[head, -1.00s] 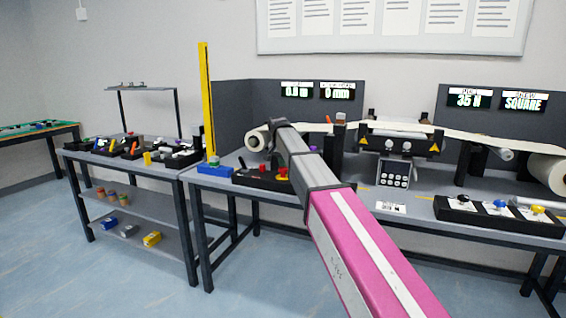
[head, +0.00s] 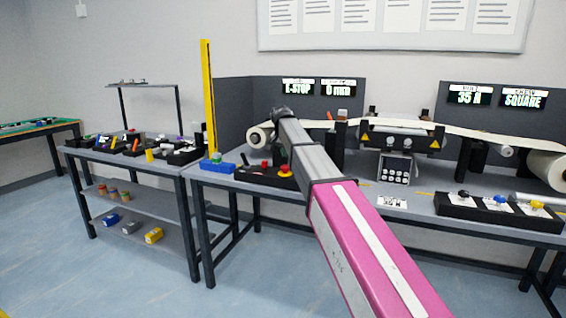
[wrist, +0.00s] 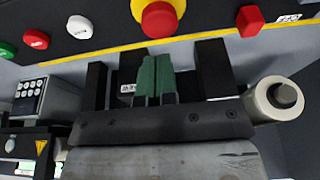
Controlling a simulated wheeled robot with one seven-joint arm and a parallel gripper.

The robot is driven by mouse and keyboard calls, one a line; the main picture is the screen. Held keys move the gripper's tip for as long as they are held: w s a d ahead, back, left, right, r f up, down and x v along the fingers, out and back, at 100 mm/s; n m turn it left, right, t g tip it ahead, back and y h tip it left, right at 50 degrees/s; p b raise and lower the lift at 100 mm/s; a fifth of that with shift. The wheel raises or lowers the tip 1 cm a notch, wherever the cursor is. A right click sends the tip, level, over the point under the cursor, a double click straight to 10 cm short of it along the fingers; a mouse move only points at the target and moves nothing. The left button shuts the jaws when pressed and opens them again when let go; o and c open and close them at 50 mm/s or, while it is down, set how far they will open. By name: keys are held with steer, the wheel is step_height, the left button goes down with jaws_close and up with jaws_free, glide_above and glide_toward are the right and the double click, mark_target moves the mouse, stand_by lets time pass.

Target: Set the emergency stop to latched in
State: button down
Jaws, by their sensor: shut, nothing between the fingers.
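The emergency stop is a red mushroom button on a yellow collar. It shows at the top of the wrist view (wrist: 160,19) and on the black control box in the head view (head: 285,170). My gripper (wrist: 154,72) has green fingertips pressed together with nothing between them. In the wrist view the tips lie just below the button in the picture; a small gap shows between them and the red cap. In the head view my arm hides part of the gripper. The left display (head: 298,88) reads "E-STOP".
A blue block (head: 217,167) lies left of the box. A paper roll (head: 258,138) stands behind.

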steer(key=v, duration=0.9)
steer(key=shift+r, duration=0.4)
steer(key=shift+a, duration=0.1)
steer(key=shift+s, duration=0.1)
